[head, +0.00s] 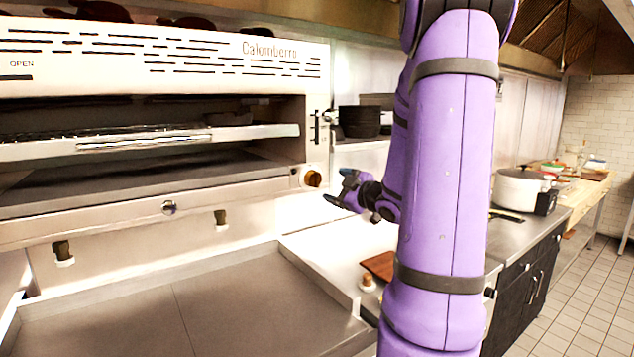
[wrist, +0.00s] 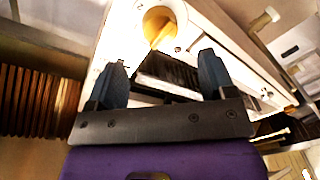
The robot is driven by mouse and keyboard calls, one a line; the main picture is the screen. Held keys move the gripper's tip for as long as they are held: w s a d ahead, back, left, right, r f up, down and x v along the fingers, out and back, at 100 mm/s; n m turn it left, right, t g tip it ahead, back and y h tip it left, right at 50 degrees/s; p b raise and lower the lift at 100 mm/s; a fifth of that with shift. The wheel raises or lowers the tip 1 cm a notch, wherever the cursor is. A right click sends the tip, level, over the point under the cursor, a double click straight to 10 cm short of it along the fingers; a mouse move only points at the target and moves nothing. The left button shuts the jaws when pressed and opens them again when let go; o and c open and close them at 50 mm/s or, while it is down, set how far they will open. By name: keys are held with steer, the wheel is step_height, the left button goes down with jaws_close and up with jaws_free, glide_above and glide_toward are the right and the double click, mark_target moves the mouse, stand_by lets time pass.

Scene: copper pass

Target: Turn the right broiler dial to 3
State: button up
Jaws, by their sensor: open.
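The broiler (head: 165,60) is a large pale steel unit on the left in the head view. Its right dial (head: 313,179) is a dark knob with an orange-brown edge, low on the right end of the front. In the wrist view a round, yellow-lit dial (wrist: 160,26) shows beyond the fingertips. My gripper (head: 338,188) is just right of the dial and appears apart from it. In the wrist view my gripper (wrist: 161,72) has its two dark fingers spread wide. I cannot read the dial's number marks or its setting.
Dark stacked pans (head: 359,122) stand behind my gripper. A steel tray surface (head: 190,310) lies below the broiler, with a brown board (head: 379,265) to its right. A white pot (head: 520,188) stands farther right.

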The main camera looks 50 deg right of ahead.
mark_target(319, 181)
steer(key=w, duration=0.5)
steer(key=w+d, duration=0.1)
steer(key=w, duration=0.1)
steer(key=shift+w, duration=0.4)
steer(key=c, duration=0.9)
